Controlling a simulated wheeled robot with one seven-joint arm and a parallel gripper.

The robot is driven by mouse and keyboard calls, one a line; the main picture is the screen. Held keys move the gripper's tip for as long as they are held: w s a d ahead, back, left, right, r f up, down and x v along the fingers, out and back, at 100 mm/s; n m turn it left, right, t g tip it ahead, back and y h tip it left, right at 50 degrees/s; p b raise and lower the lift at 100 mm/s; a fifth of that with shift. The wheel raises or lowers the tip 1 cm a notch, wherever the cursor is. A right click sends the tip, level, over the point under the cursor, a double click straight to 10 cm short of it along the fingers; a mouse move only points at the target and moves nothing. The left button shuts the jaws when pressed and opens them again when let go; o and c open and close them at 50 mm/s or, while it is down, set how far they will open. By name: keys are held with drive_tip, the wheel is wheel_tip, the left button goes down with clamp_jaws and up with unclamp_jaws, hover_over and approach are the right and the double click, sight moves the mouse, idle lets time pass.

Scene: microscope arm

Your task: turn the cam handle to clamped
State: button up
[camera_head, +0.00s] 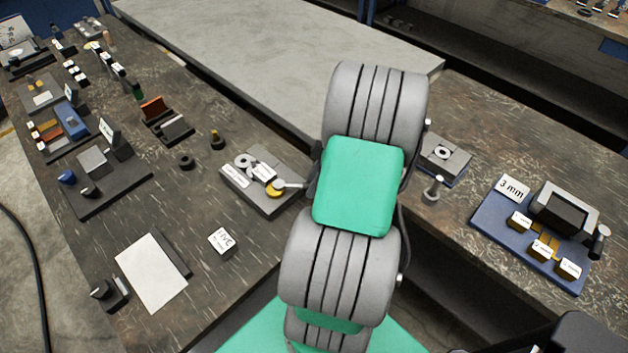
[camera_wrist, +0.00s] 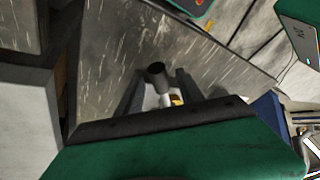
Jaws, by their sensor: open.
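The cam handle is a pale lever (camera_head: 292,185) beside a round yellow piece (camera_head: 275,190) on a grey fixture block (camera_head: 240,187) in the head view. Its right end runs to the dark edge of my arm, which hides what lies beyond. In the wrist view, a black knob (camera_wrist: 157,72) on a pale shaft, seemingly the handle's end, shows between the two fingers of my gripper (camera_wrist: 159,88). A bit of yellow (camera_wrist: 176,100) shows beside the shaft. My gripper is open, with a finger on either side; I cannot tell whether either touches. The clamp marking cannot be read.
A small knobbed post (camera_head: 432,190) and a grey block with a ring (camera_head: 443,156) stand right of my arm. A blue plate (camera_head: 490,240) with a "3 mm" label lies farther right. A white labelled cube (camera_head: 222,243) sits left of my arm.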

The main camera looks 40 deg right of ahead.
drive_tip(key=shift+c, duration=0.3)
clamp_jaws()
idle(1.1)
